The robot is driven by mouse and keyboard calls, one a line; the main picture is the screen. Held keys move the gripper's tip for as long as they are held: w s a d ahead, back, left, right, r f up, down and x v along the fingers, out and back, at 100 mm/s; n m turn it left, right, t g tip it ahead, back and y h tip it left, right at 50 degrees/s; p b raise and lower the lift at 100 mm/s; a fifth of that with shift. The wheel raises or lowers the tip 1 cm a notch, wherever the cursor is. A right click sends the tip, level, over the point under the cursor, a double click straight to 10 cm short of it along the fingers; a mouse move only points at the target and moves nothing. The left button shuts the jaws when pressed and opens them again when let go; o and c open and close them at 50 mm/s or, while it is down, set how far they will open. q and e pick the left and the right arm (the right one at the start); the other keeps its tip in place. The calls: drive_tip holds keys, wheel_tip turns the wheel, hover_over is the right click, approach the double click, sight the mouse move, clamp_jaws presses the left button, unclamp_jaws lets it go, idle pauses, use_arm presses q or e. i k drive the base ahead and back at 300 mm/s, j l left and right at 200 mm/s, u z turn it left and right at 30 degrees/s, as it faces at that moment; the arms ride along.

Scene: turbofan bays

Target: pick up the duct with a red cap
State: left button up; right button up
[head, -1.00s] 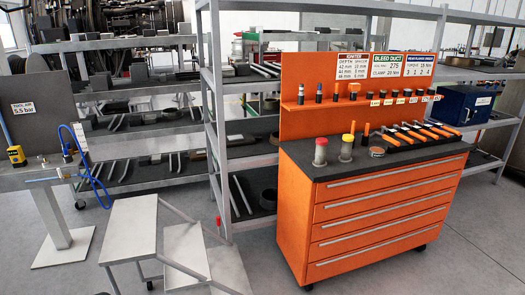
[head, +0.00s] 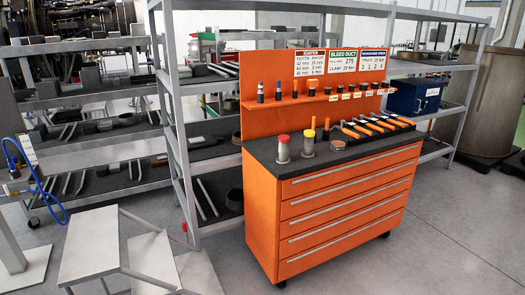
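A grey cylinder with a red cap (head: 283,151), which looks like the duct, stands upright on the dark top of the orange tool cart (head: 262,218), near its left end. A similar grey cylinder with a yellow cap (head: 308,146) stands just to its right. Neither of my grippers is in view.
A round tin (head: 338,146) and orange-handled tools in a black rack (head: 375,128) share the cart top. A white step stand (head: 90,245) is left of the cart. Metal shelves (head: 175,120) stand behind. Grey floor (head: 450,235) is clear at right.

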sight(283, 149)
drive_tip(key=i+j+z, duration=0.1)
drive_tip(key=i, duration=0.4)
drive_tip(key=i+j+z, duration=0.1)
drive_tip(key=i, duration=0.45)
drive_tip(key=i+j+z, duration=0.15)
drive_tip(key=i, duration=0.35)
drive_tip(key=i+j+z, duration=0.1)
drive_tip(key=i+j, duration=0.25)
drive_tip(key=i, duration=0.15)
